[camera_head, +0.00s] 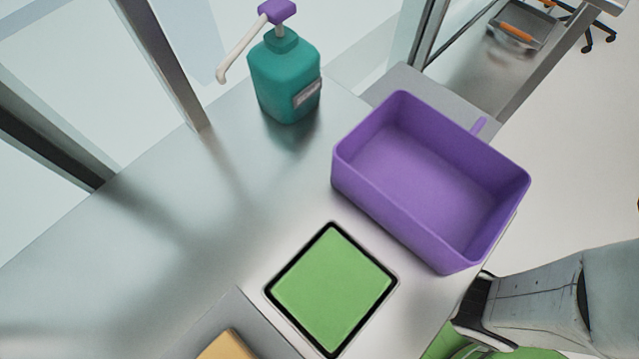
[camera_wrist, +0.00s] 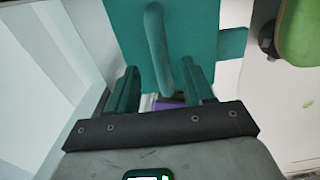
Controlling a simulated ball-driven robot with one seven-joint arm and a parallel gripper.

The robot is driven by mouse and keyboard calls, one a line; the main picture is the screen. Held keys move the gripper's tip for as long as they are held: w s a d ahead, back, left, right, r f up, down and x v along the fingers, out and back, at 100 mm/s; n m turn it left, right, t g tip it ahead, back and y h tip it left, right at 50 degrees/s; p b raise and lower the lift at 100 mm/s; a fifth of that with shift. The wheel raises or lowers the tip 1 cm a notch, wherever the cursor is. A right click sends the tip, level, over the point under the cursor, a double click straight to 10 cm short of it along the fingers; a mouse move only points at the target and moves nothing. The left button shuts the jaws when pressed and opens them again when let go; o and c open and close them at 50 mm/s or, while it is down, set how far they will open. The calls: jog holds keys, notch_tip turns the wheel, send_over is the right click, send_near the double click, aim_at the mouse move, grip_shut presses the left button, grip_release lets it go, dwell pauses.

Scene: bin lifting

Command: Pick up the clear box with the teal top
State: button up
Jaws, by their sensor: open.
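In the wrist view, a flat teal panel (camera_wrist: 190,25), which looks like the teal top of the box, fills the upper middle. A raised teal handle (camera_wrist: 156,35) runs down from it. My gripper (camera_wrist: 160,70) is open, with one dark teal finger on each side of the handle's lower end. Whether the fingers touch it, I cannot tell. The box's clear walls are not distinguishable; a small purple patch shows below the handle between the fingers. In the head view neither the box nor my gripper is visible; only part of my arm shows at lower right.
In the head view, a teal pump bottle (camera_head: 285,78) stands on the grey counter (camera_head: 150,215). A purple bin (camera_head: 425,160) sits empty at right. A black-rimmed green square (camera_head: 332,288) lies in front, near a yellow object (camera_head: 228,345). The counter's left is clear.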

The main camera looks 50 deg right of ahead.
jog(key=shift+s+a+f+b, duration=0.15)
jog(key=shift+f+b, duration=0.2)
jog(key=shift+f, duration=0.95)
jog(key=shift+w+a+f+b, duration=0.1)
jog(key=shift+f+b, duration=0.2)
jog(key=shift+f, duration=1)
jog(key=shift+f, duration=0.25)
jog(key=shift+c, duration=0.2)
grip_shut()
